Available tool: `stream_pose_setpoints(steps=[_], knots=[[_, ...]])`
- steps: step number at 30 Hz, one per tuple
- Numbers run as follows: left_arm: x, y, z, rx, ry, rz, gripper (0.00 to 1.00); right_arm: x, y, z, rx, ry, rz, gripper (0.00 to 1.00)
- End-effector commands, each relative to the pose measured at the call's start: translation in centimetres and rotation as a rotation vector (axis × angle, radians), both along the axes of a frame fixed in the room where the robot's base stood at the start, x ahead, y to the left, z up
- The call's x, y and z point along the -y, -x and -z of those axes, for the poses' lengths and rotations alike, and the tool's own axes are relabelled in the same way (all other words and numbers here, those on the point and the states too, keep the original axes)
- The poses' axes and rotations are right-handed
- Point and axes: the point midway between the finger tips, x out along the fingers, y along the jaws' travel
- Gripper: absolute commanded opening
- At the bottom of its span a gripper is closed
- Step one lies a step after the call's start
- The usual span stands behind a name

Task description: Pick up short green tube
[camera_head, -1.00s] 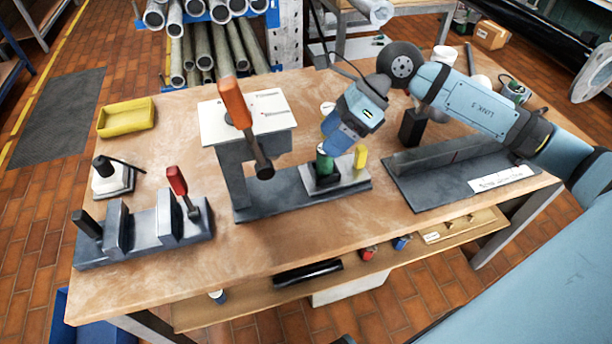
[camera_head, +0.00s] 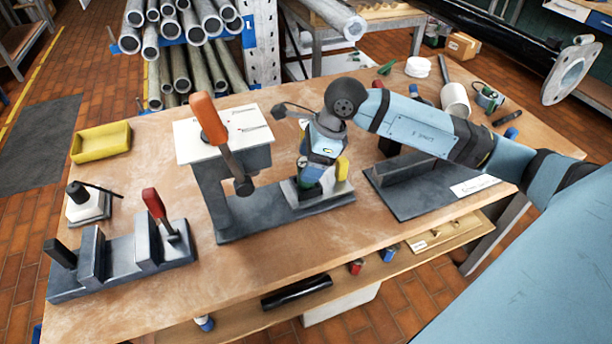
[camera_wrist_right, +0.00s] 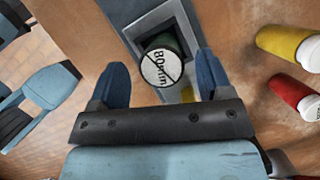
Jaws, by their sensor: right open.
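The short green tube (camera_wrist_right: 183,45) stands in a square grey holder (camera_wrist_right: 133,33) in the right wrist view; its white end face reads "80mm". In the head view a little of the green tube (camera_head: 328,181) shows beside my gripper, which hides most of it. My right gripper (camera_wrist_right: 160,75) is open, pointing down, with one blue finger on each side of the tube in the wrist view. In the head view my right gripper (camera_head: 316,178) is low over the holder. I cannot tell whether the fingers touch the tube. My left gripper is not in view.
A yellow piece (camera_head: 342,168) stands close beside the gripper. An orange-handled lever (camera_head: 213,125) rises to the left. A grey angled fixture (camera_head: 425,170) stands right.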

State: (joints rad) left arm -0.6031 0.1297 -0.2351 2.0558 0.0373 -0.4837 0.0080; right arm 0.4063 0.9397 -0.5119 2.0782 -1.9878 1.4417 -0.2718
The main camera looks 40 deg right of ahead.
Motion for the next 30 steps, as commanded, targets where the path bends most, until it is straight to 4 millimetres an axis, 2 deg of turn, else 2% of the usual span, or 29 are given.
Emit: stream_pose_setpoints(steps=[6,15,17,21,23,30], knots=[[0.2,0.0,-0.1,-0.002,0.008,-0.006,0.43,-1.0,-0.8,2.9,-0.003,-0.002,0.0,0.72],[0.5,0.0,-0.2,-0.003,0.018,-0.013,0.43,-1.2,-1.0,3.4,-0.002,-0.001,-0.001,0.72],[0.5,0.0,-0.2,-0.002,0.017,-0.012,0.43,-1.2,-1.0,3.4,-0.002,-0.001,-0.001,0.61],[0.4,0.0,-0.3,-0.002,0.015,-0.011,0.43,-1.2,-1.0,3.3,-0.002,-0.001,-0.001,0.29],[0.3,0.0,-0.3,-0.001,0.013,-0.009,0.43,-1.2,-1.0,3.3,-0.002,-0.001,-0.001,0.16],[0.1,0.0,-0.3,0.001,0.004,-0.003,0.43,-1.2,-1.0,3.2,-0.001,0.0,0.0,0.16]])
